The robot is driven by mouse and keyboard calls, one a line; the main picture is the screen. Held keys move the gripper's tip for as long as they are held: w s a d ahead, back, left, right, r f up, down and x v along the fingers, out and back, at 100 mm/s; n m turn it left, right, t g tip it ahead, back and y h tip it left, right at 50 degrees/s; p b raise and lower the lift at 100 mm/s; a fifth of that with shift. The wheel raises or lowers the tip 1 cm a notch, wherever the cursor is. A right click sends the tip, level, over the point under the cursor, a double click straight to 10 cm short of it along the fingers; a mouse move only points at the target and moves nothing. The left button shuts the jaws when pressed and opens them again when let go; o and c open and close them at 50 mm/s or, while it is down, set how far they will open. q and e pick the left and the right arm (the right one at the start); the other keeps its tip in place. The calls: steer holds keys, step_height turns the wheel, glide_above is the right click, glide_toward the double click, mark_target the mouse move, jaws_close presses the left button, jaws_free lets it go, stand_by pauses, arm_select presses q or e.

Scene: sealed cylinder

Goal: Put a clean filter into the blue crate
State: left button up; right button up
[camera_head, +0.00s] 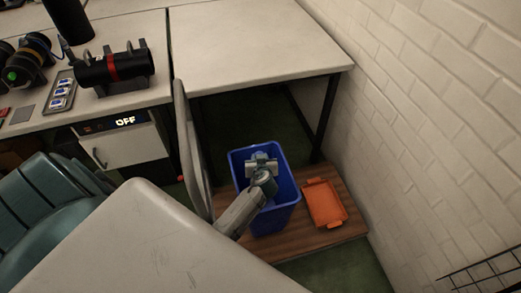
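The blue crate (283,217) stands open on a brown wooden board on the floor, near the middle of the view. One arm, which I take as my left, comes up from the lower left, and my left gripper (262,163) is over the crate's opening. Its fingers are too small and dark to tell whether they are open or shut, or hold anything. I see no filter in the crate; the gripper and arm hide part of its inside. Several small blue-and-white pieces lie in a tray (62,95) on the left bench; I cannot tell whether they are filters. My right gripper is not in view.
An orange tray (324,203) lies right of the crate on the wooden board (315,237). An empty table (255,45) stands behind, beside a white brick wall (430,110). A black cylinder with a red band (113,67) is on the left bench. A display (125,121) below reads OFF.

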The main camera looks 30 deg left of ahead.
arm_select(q)
steer(key=shift+f+b, duration=0.7)
steer(key=shift+f, duration=0.9)
steer(key=o, duration=1.1)
steer(key=shift+c, duration=0.2)
steer(key=shift+r, duration=0.1)
steer(key=b+v, duration=0.1)
steer(key=v, duration=1)
